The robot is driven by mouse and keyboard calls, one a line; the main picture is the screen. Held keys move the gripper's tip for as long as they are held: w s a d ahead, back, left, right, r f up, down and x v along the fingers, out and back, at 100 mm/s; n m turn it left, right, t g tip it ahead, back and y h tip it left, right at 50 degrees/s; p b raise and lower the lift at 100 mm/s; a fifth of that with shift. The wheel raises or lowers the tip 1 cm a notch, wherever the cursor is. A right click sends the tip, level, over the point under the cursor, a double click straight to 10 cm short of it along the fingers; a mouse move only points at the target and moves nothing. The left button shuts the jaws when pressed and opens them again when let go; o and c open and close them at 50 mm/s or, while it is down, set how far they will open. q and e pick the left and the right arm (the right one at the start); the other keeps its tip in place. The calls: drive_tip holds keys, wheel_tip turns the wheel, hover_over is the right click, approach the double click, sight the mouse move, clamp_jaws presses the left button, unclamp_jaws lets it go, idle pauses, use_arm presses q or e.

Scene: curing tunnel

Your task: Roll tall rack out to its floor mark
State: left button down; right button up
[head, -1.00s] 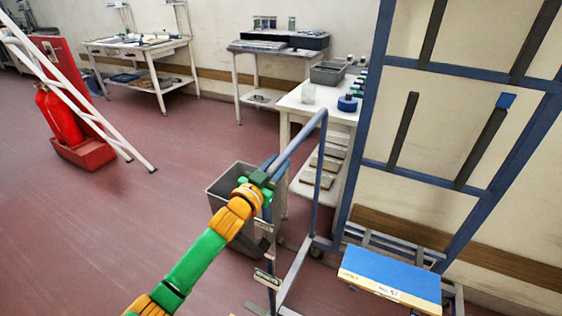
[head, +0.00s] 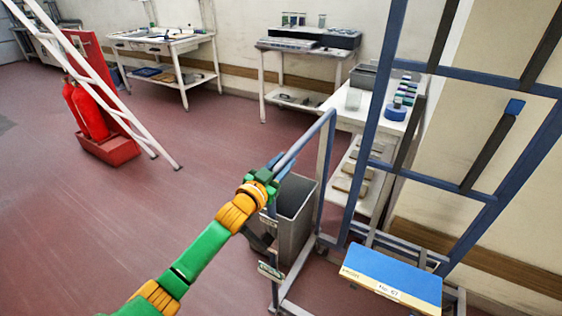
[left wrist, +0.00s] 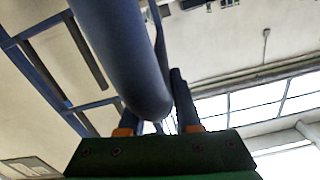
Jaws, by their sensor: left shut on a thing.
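The tall rack (head: 370,125) is a blue frame with dark upright bars at the right of the head view. A blue and yellow labelled block (head: 392,276) sits low on it. A grey-blue handle bar (head: 304,139) sticks out from the rack toward me. My left gripper (head: 266,180) is shut on the end of this bar. In the left wrist view the bar (left wrist: 118,45) runs thick and close across the fingers, with the rack frame behind it. My right gripper is not in view. I cannot make out a clear floor mark.
A grey bin (head: 297,215) stands just behind the handle frame. A white table (head: 345,117) with small items is behind the rack. Red extinguishers (head: 88,112) and a leaning white ladder (head: 112,100) stand at left. The red floor (head: 130,215) at left and centre is open.

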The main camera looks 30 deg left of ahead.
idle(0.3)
use_arm(q)
drive_tip(key=c, duration=0.9)
unclamp_jaws()
drive_tip(key=o, duration=0.3)
drive_tip(key=shift+a, duration=0.15)
drive_tip(key=shift+a+f, duration=0.1)
drive_tip(key=shift+a, duration=0.05)
drive_tip(key=shift+s+a, duration=0.1)
drive_tip(key=shift+s, duration=3.5)
